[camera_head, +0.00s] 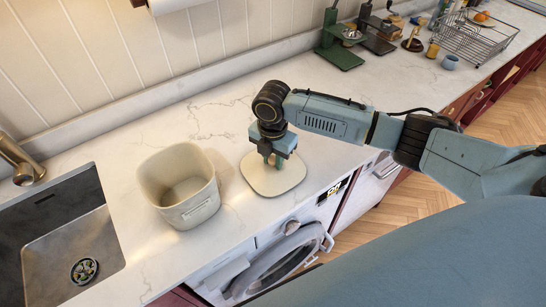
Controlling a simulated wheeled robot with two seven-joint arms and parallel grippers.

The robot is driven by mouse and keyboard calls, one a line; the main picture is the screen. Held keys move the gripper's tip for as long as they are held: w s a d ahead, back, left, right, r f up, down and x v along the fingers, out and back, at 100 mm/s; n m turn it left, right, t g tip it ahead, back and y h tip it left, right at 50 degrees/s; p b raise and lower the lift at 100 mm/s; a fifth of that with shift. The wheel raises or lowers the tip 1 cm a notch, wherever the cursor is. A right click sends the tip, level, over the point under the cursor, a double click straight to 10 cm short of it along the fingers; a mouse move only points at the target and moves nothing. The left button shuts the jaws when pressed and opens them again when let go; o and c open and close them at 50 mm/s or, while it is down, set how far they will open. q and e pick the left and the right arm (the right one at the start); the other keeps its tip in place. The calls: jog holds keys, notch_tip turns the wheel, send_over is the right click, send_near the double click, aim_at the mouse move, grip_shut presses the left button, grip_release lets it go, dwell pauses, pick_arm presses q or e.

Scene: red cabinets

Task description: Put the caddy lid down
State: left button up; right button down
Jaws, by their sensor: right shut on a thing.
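The caddy lid (259,183) is a cream, rounded-square plate on or just above the white marble counter; I cannot tell whether it touches. My right gripper (273,163) points down over the lid's middle and is shut on it, with the exact grip partly hidden by the fingers. The open cream caddy (183,187) stands upright on the counter to the left of the lid, apart from it and empty as far as I see. My left gripper is not in view.
A sink (62,236) with a brass tap (20,163) is at the left. A washing machine (281,259) sits below the front edge. A green scale (338,45) and a wire dish rack (474,38) stand farther back. Counter behind the lid is clear.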

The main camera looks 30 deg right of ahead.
aim_at(273, 158)
jog(key=shift+f, duration=0.15)
jog(key=c, duration=1.2)
grip_release()
notch_tip(273, 158, up, 12)
jog(key=shift+r, duration=0.15)
